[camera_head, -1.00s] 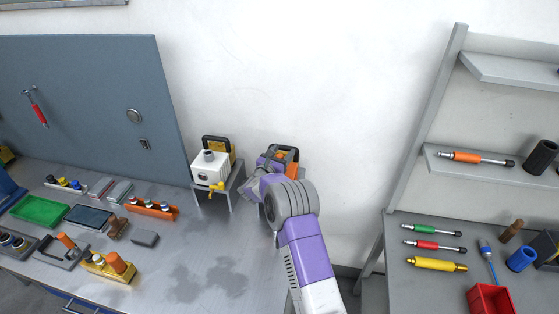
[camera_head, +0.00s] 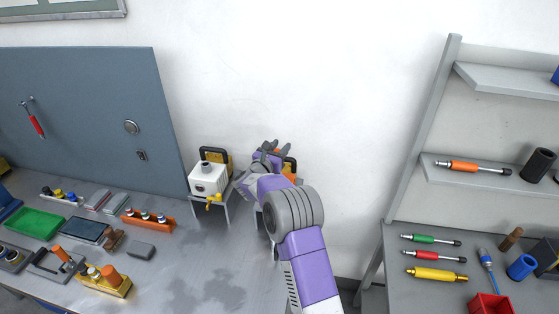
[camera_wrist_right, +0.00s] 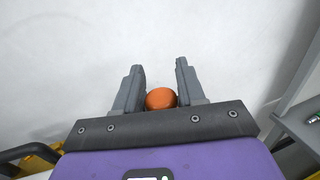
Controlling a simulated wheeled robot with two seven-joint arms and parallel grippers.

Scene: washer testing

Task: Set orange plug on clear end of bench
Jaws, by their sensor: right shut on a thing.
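My right gripper (camera_head: 276,148) is raised above the back right end of the grey bench (camera_head: 170,265), near the white wall. In the right wrist view, its fingers (camera_wrist_right: 160,82) are shut on a round orange plug (camera_wrist_right: 161,98), which sits deep between them near the palm. The bench's right part is bare, with dark stains. My left gripper is not in view.
A white pump-like unit (camera_head: 207,178) stands on a small stand left of my right arm. An orange and black unit (camera_head: 290,166) is partly hidden behind the arm. A yellow block (camera_head: 117,287) with an orange piece and an orange rack (camera_head: 150,219) are on the bench's left part.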

